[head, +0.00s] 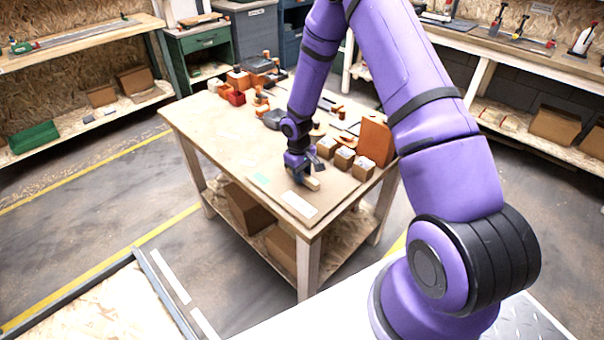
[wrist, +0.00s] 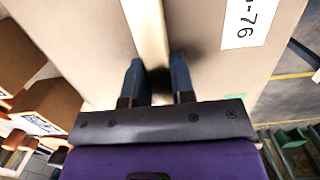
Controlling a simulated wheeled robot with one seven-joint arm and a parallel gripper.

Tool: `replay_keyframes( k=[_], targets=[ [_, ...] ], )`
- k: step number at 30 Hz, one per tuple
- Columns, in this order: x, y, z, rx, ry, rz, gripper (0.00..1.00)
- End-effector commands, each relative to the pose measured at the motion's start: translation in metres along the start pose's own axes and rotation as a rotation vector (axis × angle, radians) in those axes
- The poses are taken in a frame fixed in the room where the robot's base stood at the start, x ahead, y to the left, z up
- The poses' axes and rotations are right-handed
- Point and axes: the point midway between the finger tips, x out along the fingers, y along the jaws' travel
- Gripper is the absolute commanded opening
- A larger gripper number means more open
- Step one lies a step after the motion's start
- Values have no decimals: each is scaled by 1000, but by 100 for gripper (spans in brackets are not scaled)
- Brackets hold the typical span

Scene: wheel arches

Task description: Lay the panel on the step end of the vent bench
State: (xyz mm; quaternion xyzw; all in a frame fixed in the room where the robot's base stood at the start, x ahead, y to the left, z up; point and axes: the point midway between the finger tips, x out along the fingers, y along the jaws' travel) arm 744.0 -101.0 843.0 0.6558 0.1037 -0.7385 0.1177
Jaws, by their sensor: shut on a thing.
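The panel (head: 283,187) is a flat beige board with a raised bar (head: 313,184). It shows over the front corner of the wooden workbench (head: 200,130), beside a white label. I cannot tell whether it touches the top. My gripper (head: 304,176) points down and is shut on the bar. In the wrist view the panel (wrist: 205,55) fills most of the picture. Its bar (wrist: 147,30) runs between the fingers of my gripper (wrist: 155,80), and a white label reading "-76" is at right. No marking shows which bench is the vent bench, and I cannot make out a step.
Several small wooden blocks (head: 344,158) and an orange upright plate (head: 375,141) stand right behind my gripper. Red and grey parts (head: 236,96) crowd the bench's far side. The bench's left part is clear. Cardboard boxes (head: 247,205) sit on its lower shelf.

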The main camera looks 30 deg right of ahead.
Motion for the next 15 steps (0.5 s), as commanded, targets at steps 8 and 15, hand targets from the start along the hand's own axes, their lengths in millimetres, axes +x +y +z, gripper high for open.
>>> replay_keyframes(
  k=[8, 15],
  targets=[
    [2, 0, 0, 0, -1, 0, 46],
    [2, 0, 0, 0, -1, 0, 49]
  ],
)
